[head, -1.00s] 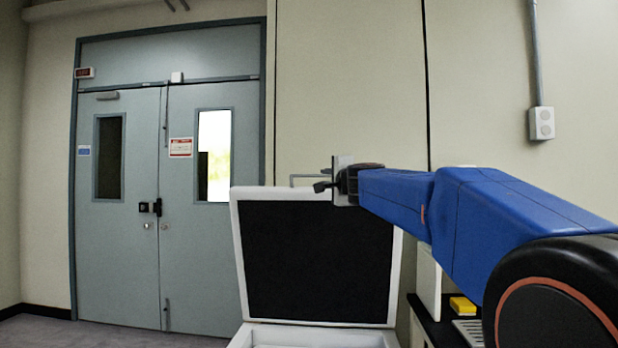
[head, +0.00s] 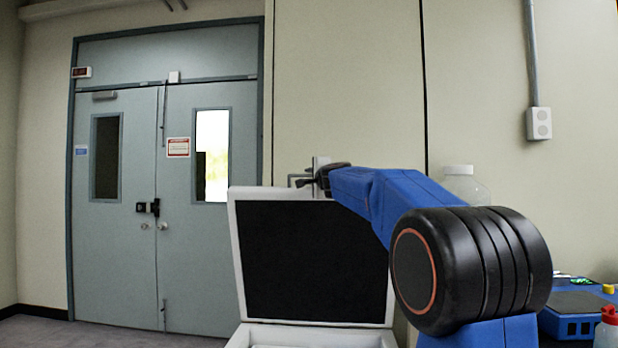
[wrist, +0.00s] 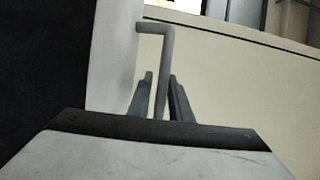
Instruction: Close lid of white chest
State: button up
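The white chest (head: 310,336) stands in front of me with its lid (head: 235,250) raised nearly upright, its black inner face toward me. A thin grey handle (head: 291,181) sticks up at the lid's top edge; it also shows in the wrist view (wrist: 165,50). My gripper (head: 310,183) is at the lid's top edge beside the handle. In the wrist view its two fingers (wrist: 161,78) stand apart, one on each side of the handle's bar, with small gaps visible. Whether a finger touches the bar is unclear.
Grey double doors (head: 120,270) are at the left back, and a pale wall (head: 350,90) is behind the lid. At right are a clear bottle (head: 463,185), a blue device (head: 577,305) and a red-capped bottle (head: 608,330). My arm reaches in from the right.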

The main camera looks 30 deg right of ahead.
jog(key=shift+x, duration=0.75)
grip_shut()
